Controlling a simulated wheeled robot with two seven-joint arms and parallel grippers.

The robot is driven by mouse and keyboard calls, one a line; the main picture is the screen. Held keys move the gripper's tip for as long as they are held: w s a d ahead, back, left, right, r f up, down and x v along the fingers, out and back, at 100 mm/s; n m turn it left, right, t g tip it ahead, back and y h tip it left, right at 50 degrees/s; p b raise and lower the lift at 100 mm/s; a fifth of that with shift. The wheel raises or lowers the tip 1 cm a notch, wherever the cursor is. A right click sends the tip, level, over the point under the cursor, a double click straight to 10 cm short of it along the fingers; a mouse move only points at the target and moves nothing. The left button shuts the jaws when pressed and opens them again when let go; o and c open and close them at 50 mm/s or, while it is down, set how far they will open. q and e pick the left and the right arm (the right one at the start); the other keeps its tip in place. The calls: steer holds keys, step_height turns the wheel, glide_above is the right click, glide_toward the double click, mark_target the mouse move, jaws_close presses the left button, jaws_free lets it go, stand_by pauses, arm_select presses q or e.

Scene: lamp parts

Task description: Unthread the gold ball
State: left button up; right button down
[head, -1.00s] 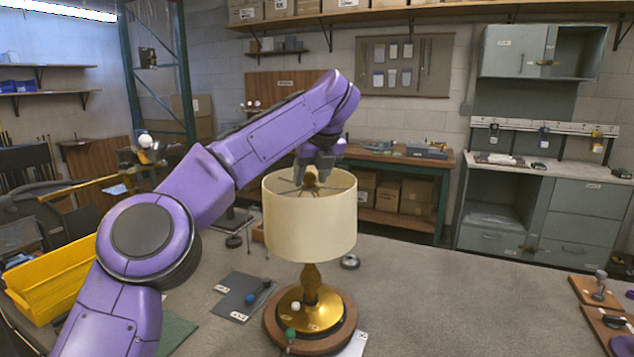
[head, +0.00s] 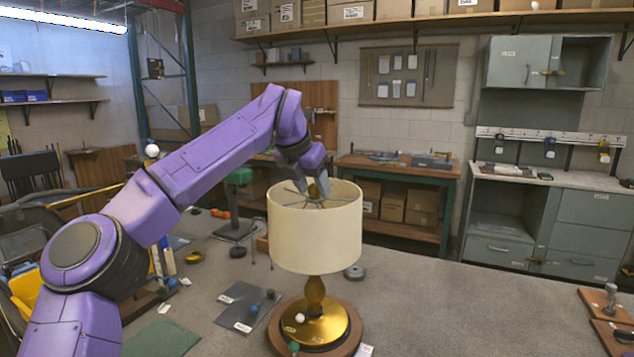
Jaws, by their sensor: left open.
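A lamp with a cream shade (head: 315,233) and a gold base (head: 318,325) stands upright on a round wooden board on the grey table. The gold ball (head: 319,187) is at the top centre of the shade, where dark spokes meet. It is partly hidden by my left gripper (head: 313,185). That gripper points down from above at the ball, with its fingers around or just beside it; I cannot tell whether they touch. It is open. My right gripper is out of view.
Wooden boards (head: 611,305) with parts lie at the right edge. The table between is clear.

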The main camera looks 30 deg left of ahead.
arm_select(q)
steer(key=shift+a, duration=0.1)
jaws_close()
steer(key=shift+f+n+y+b, duration=0.15)
steer(key=shift+n+y+b, duration=0.25)
steer(key=shift+n, duration=0.3)
steer(key=shift+d+n+y, duration=0.3)
steer(key=shift+n+y, duration=0.4)
steer(key=shift+n, duration=0.4)
steer(key=shift+d+r+n+g+y+p, duration=0.1)
steer(key=shift+r+n+g+y+p, duration=0.15)
steer(key=shift+n, duration=0.3)
steer(key=shift+d+r+n+g+y+p, duration=0.15)
steer(key=shift+n+y, duration=0.2)
steer(key=shift+n, duration=0.2)
steer(key=shift+f+n, duration=0.15)
steer(key=shift+n, duration=0.25)
steer(key=shift+a+f, duration=0.1)
steer(key=shift+a, duration=0.1)
